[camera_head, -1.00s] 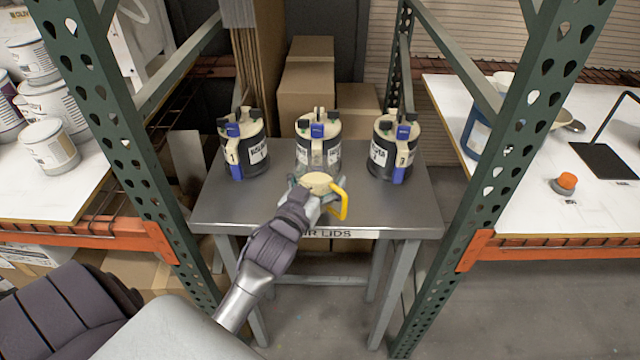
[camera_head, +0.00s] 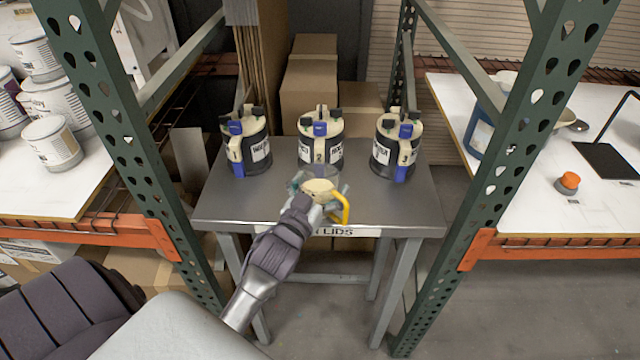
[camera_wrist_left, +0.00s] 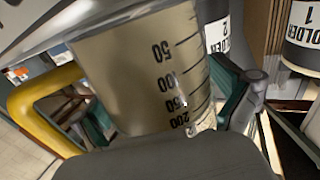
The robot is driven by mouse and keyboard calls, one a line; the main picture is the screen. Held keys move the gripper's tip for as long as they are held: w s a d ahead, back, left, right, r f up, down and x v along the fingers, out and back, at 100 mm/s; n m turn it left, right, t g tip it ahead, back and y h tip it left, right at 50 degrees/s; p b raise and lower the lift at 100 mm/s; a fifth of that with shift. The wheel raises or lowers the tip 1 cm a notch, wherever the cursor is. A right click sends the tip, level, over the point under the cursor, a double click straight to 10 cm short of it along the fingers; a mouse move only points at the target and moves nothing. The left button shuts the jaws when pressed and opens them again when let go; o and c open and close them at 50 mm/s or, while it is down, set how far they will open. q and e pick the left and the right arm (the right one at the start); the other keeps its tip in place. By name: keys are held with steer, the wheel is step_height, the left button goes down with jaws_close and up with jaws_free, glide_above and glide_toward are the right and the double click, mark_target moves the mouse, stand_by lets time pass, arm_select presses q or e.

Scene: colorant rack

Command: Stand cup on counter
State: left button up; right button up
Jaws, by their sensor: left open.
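The cup (camera_head: 319,187) is a clear measuring cup with a cream-coloured inside and a yellow handle (camera_head: 341,208). It is at the front middle of the grey metal counter (camera_head: 240,205). I cannot tell whether its base touches the top. In the left wrist view the cup (camera_wrist_left: 145,75) fills the middle, with black volume marks. My left gripper (camera_head: 321,194) is open around the cup, with teal finger pads on either side. In the left wrist view the gripper (camera_wrist_left: 172,112) partly hides the cup's lower part. My right gripper is not in view.
Numbered holders, 1 (camera_head: 246,145), 2 (camera_head: 321,142) and 3 (camera_head: 396,147), stand along the counter's back. Green rack posts (camera_head: 120,130) (camera_head: 530,120) flank it. Counter top is free left and right of the cup. White shelves with cans (camera_head: 52,145) and an orange-topped item (camera_head: 568,182) are outside.

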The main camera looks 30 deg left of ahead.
arm_select(q)
steer(key=s+d+b, duration=0.2)
steer(key=s, duration=0.9)
steer(key=shift+s+r, duration=0.15)
steer(key=shift+s, duration=0.25)
